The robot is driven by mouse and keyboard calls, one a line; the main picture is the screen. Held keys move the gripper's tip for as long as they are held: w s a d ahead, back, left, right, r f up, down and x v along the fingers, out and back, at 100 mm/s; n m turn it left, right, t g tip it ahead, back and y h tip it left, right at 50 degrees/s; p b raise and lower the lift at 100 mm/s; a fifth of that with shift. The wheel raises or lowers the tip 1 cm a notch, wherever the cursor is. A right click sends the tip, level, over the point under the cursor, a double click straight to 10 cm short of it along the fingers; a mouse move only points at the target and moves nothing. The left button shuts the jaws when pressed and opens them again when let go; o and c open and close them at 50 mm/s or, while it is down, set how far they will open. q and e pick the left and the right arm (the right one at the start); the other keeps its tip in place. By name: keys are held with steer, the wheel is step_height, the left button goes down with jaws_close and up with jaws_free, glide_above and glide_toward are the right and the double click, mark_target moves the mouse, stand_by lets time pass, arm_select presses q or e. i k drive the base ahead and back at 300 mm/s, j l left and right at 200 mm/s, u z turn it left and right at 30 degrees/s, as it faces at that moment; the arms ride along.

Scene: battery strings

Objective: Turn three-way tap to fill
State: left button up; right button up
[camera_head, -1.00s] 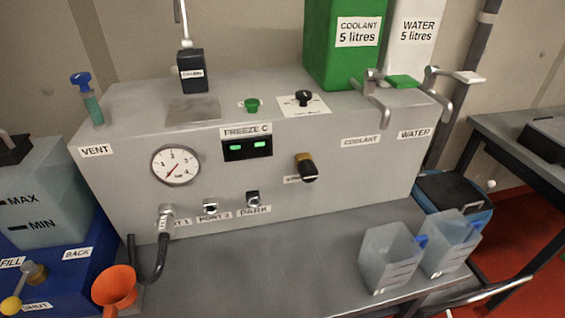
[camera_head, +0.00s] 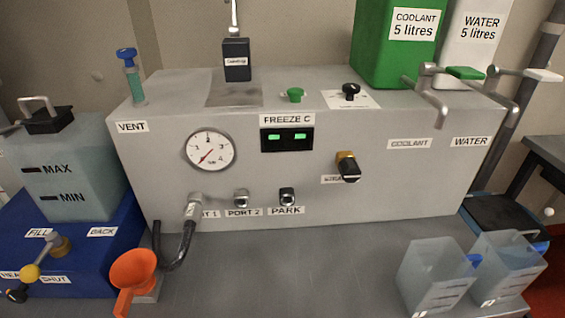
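The three-way tap (camera_head: 60,246) is at the lower left, on the front of the blue box (camera_head: 112,262). The lever points down and left, between the SHUT label (camera_head: 55,280) and a partly hidden label beginning "HEA". The FILL label (camera_head: 38,233) is up and left of the tap body, and the BACK label (camera_head: 102,232) is to its right. Neither of my grippers is in view.
An orange funnel (camera_head: 133,268) and a black hose (camera_head: 186,245) are right of the blue box. A translucent MAX/MIN tank (camera_head: 75,175) stands above it. The grey console (camera_head: 400,190) fills the middle. Two clear jugs (camera_head: 437,270) (camera_head: 510,265) stand at right. The bench (camera_head: 290,275) between is clear.

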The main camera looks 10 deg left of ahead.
mark_target(30, 273)
steer(key=u, duration=0.5)
steer(key=j+u, duration=0.1)
steer(key=u, duration=0.4)
steer(key=i+u, duration=0.1)
steer(key=u, duration=0.85)
steer(key=i+j+u, duration=0.25)
steer(key=k+j, duration=0.05)
steer(key=k, duration=0.05)
